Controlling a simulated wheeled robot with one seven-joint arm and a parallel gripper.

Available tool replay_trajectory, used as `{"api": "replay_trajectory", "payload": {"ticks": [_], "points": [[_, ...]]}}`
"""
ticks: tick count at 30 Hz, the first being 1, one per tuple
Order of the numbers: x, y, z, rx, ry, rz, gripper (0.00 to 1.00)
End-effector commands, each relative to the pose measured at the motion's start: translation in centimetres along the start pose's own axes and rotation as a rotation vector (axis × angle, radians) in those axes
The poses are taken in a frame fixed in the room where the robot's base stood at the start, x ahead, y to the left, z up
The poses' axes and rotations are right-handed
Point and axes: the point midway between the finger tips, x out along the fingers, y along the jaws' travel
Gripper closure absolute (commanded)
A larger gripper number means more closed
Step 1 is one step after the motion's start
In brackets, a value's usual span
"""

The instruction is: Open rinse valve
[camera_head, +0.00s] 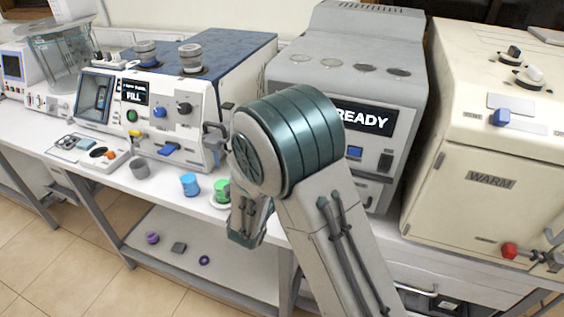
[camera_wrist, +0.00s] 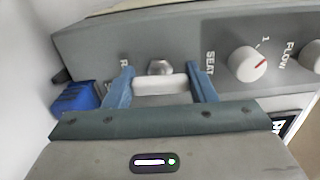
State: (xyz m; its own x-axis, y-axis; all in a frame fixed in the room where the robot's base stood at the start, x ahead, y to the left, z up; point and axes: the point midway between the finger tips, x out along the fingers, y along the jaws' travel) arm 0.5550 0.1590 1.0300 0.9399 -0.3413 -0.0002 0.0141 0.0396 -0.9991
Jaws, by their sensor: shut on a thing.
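My gripper (camera_wrist: 161,88) shows in the wrist view, with its two blue fingers on either side of a white bar-shaped handle (camera_wrist: 160,85). It is shut on this handle, which sits in front of a round metal fitting (camera_wrist: 159,67) on a grey panel (camera_wrist: 200,25). A label beside the handle begins with "R"; the rest of it is hidden behind the left finger. I take the handle to be the rinse valve. In the head view my arm blocks the middle, and I cannot make out the gripper's fingers or this handle.
On the panel, a white knob (camera_wrist: 247,64) with a red mark stands right of the "SEAT" label, and another white knob (camera_wrist: 312,57) is near "FLOW". A blue part (camera_wrist: 76,98) is close to the left finger. A cream cabinet (camera_head: 484,150) stands at the right.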

Motion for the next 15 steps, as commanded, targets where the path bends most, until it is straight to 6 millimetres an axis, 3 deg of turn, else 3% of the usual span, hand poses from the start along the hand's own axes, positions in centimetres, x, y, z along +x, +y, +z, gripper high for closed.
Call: {"api": "replay_trajectory", "payload": {"ticks": [15], "points": [[-0.02, 0.11, -0.04, -0.061, 0.001, 0.001, 0.72]]}}
